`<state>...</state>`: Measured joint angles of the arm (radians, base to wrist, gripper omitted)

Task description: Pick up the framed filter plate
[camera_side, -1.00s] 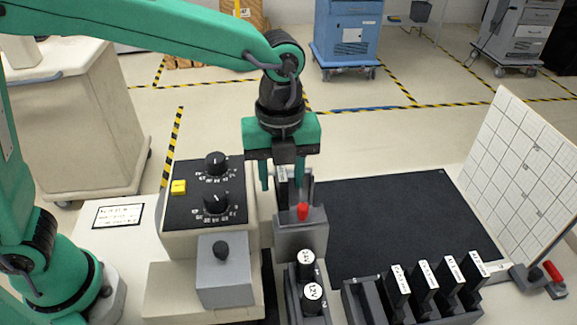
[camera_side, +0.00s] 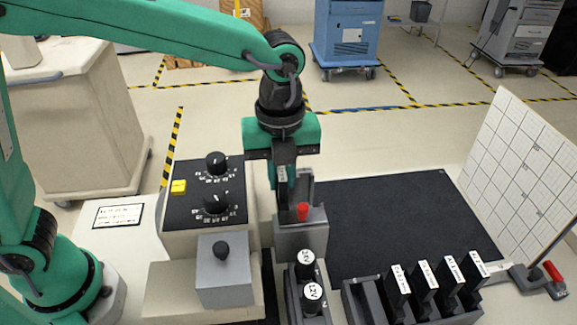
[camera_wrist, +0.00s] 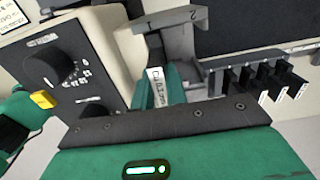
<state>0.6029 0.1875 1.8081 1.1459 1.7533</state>
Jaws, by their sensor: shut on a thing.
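The framed filter plate is a thin dark upright plate (camera_side: 282,176) with a white label strip, above the grey holder with a red lever (camera_side: 300,238). My gripper (camera_side: 281,190) points down and its green fingers are shut on the plate. In the wrist view the labelled plate (camera_wrist: 156,84) stands between the green fingers (camera_wrist: 160,98). The fingers hide much of the plate, and I cannot tell whether its lower edge still sits in the holder.
A control box (camera_side: 206,192) with black knobs and a yellow button stands left of the gripper. A rack (camera_side: 360,305) of several labelled dark plates is at the front right. A black mat (camera_side: 400,220) lies clear, with a white grid board (camera_side: 525,165) beyond.

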